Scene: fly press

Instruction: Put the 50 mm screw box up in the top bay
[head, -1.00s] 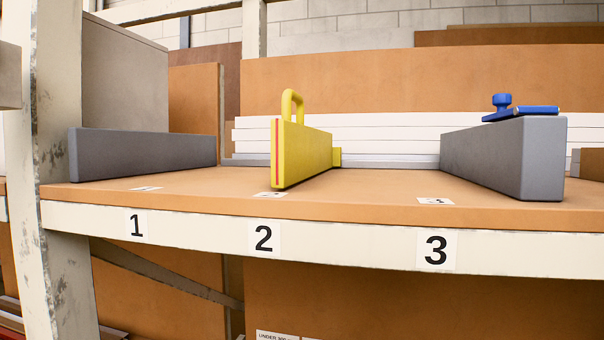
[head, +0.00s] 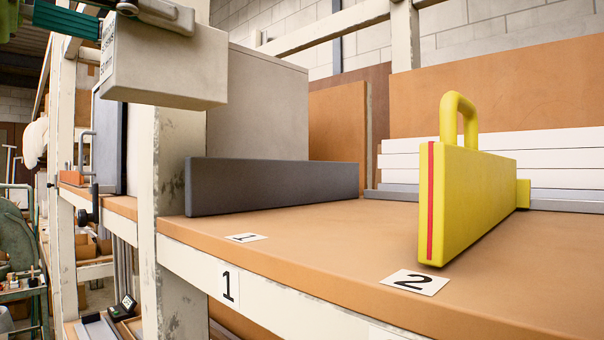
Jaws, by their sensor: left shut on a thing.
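My left gripper (head: 152,12) is at the top left of the head view, shut on the upper edge of a pale grey box (head: 165,75). The box hangs in the air in front of the shelf's upright post, at about the height of the dividers or above. Lettering on its left end is too slanted to read fully. A dark grey divider (head: 270,183) stands behind card 1, and a yellow block with a handle (head: 470,195) stands behind card 2. My right gripper is out of view.
The post (head: 182,165) stands at the shelf's left end, just below and behind the box. A large grey panel (head: 257,100) stands behind the dark divider. White boards (head: 550,160) lie stacked at the back. The board between divider and yellow block is clear.

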